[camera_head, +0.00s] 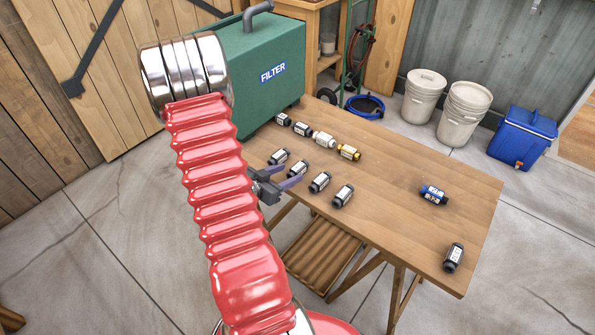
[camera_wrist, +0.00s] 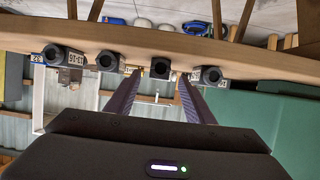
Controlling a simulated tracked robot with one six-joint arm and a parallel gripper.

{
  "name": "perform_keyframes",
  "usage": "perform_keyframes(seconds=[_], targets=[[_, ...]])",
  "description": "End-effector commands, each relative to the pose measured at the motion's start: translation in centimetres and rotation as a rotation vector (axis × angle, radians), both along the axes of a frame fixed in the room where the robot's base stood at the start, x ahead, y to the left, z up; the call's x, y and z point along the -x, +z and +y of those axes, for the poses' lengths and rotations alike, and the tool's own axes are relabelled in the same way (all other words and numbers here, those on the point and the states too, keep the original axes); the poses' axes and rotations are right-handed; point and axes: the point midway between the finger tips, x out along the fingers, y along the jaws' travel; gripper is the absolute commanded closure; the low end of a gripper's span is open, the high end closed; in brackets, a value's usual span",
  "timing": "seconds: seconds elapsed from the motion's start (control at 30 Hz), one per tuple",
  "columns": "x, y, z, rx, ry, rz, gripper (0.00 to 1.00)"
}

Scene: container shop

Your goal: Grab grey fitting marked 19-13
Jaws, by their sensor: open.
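Several dark grey fittings with white labels stand or lie on the wooden table (camera_head: 395,195). Four form the front row: a far-left one (camera_head: 279,156), a second (camera_head: 298,169), a third (camera_head: 320,182) and a fourth (camera_head: 343,195). My gripper (camera_head: 293,174) is open and empty at the table's near edge, its purple fingers pointing at the second fitting. In the wrist view, upside down, a dark fitting (camera_wrist: 160,68) shows between the fingertips of my gripper (camera_wrist: 160,78), beyond them. The label on the leftmost fitting there (camera_wrist: 62,55) looks like inverted 19-13, not certain.
Behind are two dark fittings, a whitish one (camera_head: 324,140) and a yellow-ended one (camera_head: 349,153). A blue fitting (camera_head: 433,195) and a dark one (camera_head: 453,257) lie to the right. The green filter box (camera_head: 255,85) stands at the table's left end. The table's middle right is clear.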

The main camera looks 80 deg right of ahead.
Motion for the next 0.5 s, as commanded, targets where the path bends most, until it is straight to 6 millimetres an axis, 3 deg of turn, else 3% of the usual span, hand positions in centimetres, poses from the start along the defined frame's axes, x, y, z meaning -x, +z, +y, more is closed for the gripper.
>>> perform_keyframes(seconds=[0.17,0.5], targets=[[0.3,-0.2,-0.4,0.000,-0.001,0.000,0.52],[1.9,-1.6,-3.8,-0.001,-0.003,0.001,0.52]])
